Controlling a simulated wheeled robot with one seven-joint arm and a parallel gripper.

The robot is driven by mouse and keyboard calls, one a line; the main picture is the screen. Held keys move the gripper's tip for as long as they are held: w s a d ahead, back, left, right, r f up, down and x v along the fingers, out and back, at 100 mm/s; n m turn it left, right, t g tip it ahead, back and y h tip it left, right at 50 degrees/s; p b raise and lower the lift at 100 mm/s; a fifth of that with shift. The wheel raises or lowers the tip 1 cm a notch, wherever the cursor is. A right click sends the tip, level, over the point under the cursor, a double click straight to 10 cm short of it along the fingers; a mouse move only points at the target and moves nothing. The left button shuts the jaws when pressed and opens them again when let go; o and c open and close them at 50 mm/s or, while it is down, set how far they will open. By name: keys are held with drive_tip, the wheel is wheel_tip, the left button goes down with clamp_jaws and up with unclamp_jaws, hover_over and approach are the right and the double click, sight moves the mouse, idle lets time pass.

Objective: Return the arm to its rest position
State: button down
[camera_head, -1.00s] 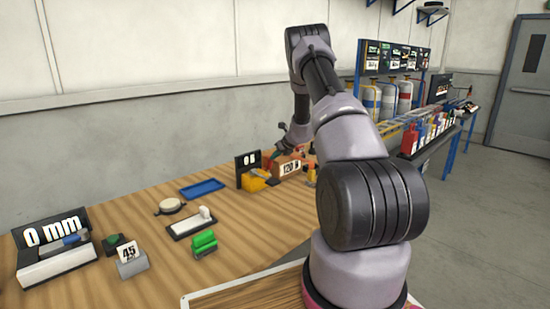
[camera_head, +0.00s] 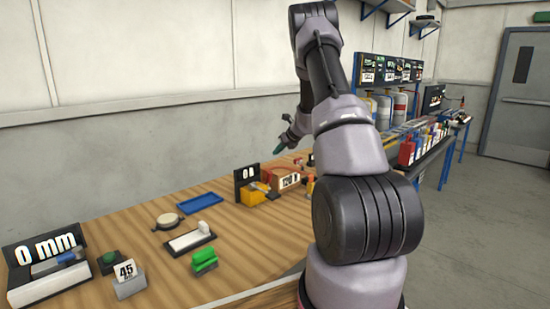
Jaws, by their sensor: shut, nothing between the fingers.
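My arm rises at the right of the head view, bends at a high elbow and comes down on its far side. My gripper (camera_head: 283,146) is at the far end of the arm, raised above the back part of the wooden bench. It looks small and dark greenish, and its fingers are hard to make out at this size. I see nothing hanging from it. Part of the forearm is hidden behind the upper arm.
Gas cylinders (camera_head: 400,110) stand behind. The floor (camera_head: 490,220) at right is clear.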

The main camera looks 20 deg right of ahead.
drive_tip(key=shift+r, duration=0.1)
idle(0.4)
drive_tip(key=s+a+r+n+g+y, duration=0.1)
drive_tip(key=s+a+r+n, duration=0.7)
drive_tip(key=r, duration=0.4)
drive_tip(key=s+a+r+n+y, duration=0.1)
drive_tip(key=s+a+r+n, duration=0.6)
drive_tip(key=s+a+r, duration=0.3)
drive_tip(key=s+a+r+n+h, duration=0.1)
drive_tip(key=s+a+r+n, duration=0.1)
drive_tip(key=s+n, duration=0.5)
drive_tip(key=s+a+r+n+h, duration=0.1)
drive_tip(key=s+n, duration=0.7)
drive_tip(key=s, duration=1.1)
drive_tip(key=shift+s+a+r+g+h, duration=0.3)
drive_tip(key=shift+s+a+r, duration=0.05)
drive_tip(key=shift+a+r, duration=0.45)
